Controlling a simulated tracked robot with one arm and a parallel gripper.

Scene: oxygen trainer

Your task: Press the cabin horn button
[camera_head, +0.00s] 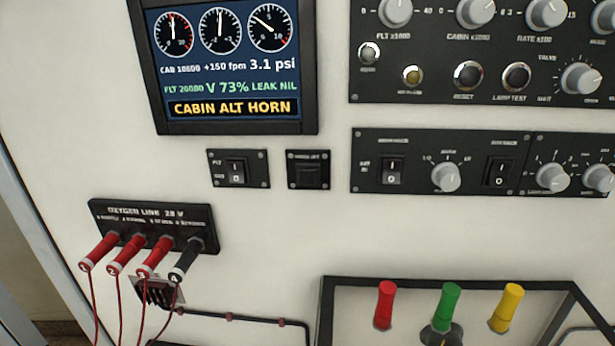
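A screen (224,60) at the upper left shows a yellow "CABIN ALT HORN" message. Below it a small dark square panel (308,170) carries one dark square button under a small label, which may read as horn cut but is too blurred to be sure. On the upper right panel (440,85) are a small silver round part (369,53) and a yellowish one (412,75) with blurred labels, a RESET button (467,75) and a LAMP TEST button (516,76). I cannot tell for certain which is the cabin horn button. My gripper is not in view.
A rocker switch panel (238,169) sits left of the square panel. A switch and knob panel (470,162) is to its right. Plugs with red cables (100,250) stick out at lower left. Red (384,305), green (447,308) and yellow (507,308) handles stand out at lower right.

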